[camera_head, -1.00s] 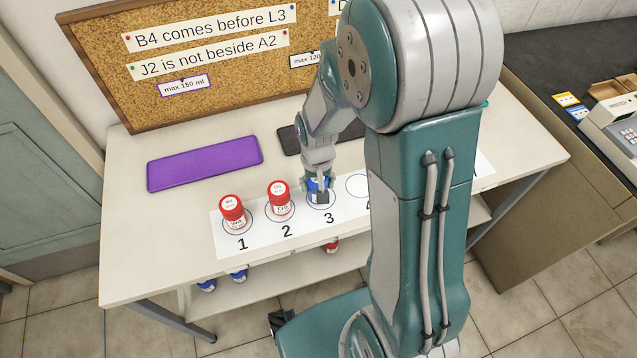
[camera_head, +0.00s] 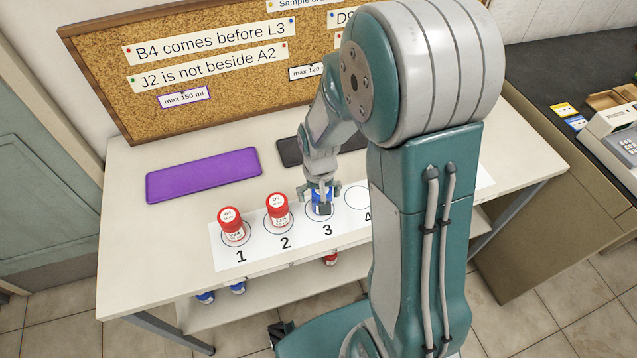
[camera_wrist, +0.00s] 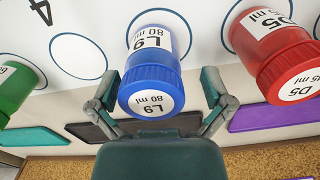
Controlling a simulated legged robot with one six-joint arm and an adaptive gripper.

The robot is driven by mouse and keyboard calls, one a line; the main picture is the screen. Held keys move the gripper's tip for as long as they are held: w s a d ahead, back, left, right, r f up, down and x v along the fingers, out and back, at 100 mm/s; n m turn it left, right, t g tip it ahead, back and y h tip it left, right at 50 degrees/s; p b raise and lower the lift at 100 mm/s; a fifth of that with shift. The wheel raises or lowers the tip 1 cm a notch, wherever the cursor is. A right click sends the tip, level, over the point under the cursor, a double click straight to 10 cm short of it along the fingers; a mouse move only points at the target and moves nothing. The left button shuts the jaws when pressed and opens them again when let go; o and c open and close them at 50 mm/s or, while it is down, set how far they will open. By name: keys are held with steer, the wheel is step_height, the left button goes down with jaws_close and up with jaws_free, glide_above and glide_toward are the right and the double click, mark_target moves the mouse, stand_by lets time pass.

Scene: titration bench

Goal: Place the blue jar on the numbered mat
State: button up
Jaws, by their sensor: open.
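The blue jar (camera_wrist: 153,75), labelled L9 80 ml, stands on the numbered mat (camera_head: 262,247) at circle 3. In the head view the blue jar (camera_head: 319,197) is partly hidden behind my gripper (camera_head: 322,192). My gripper is open, and in the wrist view its two fingers (camera_wrist: 160,100) are spread on either side of the jar's blue lid, with gaps visible. Red jars stand on circle 1 (camera_head: 232,224) and circle 2 (camera_head: 278,210). Circle 4 (camera_wrist: 78,58) is empty.
A purple tray (camera_head: 203,174) and a dark tray (camera_head: 292,152) lie behind the mat. A green jar (camera_wrist: 14,88) shows beyond circle 4. A corkboard (camera_head: 215,65) with notes stands at the back. Jars sit on the shelf below.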

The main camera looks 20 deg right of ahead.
step_height(320, 180, up, 11)
steer(key=shift+a+f, duration=0.1)
steer(key=shift+f, duration=0.05)
steer(key=shift+s+r, duration=0.1)
steer(key=shift+r, duration=0.5)
steer(key=s+r+n+t, duration=0.1)
steer(key=s+r+t, duration=0.4)
steer(key=s+r, duration=0.7)
steer(key=shift+s+r+n+t, duration=0.3)
steer(key=shift+s+n, duration=0.1)
steer(key=shift+s, duration=0.65)
